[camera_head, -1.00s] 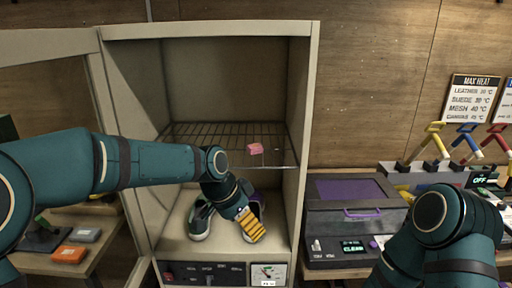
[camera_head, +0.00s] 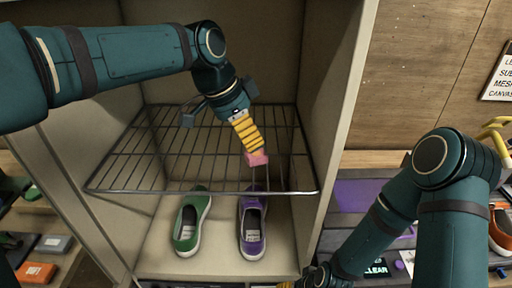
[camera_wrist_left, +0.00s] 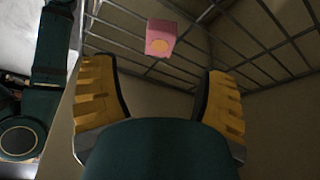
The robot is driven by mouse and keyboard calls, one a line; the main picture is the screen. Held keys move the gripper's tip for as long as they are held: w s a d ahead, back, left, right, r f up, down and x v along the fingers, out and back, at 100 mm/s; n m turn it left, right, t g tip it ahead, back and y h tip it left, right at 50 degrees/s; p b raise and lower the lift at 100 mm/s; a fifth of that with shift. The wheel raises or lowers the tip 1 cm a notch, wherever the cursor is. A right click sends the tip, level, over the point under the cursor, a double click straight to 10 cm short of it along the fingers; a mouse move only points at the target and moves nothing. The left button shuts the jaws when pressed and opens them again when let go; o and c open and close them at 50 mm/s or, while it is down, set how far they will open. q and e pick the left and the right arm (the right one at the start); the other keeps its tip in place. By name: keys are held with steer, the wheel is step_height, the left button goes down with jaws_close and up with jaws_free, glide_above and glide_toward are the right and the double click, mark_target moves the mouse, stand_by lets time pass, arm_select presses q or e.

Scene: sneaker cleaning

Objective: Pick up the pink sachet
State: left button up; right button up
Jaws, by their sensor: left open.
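The pink sachet (camera_head: 258,160) lies on the wire rack (camera_head: 150,171) inside the open cabinet. My left gripper (camera_head: 248,142) reaches in from above, its yellow-padded fingers at the sachet in the head view. In the left wrist view the sachet (camera_wrist_left: 161,39) shows a round orange mark and sits ahead of the spread fingers (camera_wrist_left: 161,80), roughly centred, with nothing between them. My right gripper (camera_head: 290,284) shows only as a bit of yellow at the bottom edge; its jaws are cut off.
Below the rack stand a green shoe (camera_head: 190,222) and a purple shoe (camera_head: 252,228) on the cabinet floor. The cabinet's right wall (camera_head: 335,120) is close to the left gripper. A purple-lidded machine (camera_head: 365,195) stands outside at right.

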mark_target(256, 153)
arm_select(q)
steer(key=shift+s+x, duration=0.25)
steer(key=shift+x, duration=0.7)
steer(key=x, duration=0.5)
steer(key=shift+w+a, duration=0.1)
steer(key=shift+w, duration=0.1)
steer(key=c, duration=1.3)
steer(key=shift+o, duration=0.2)
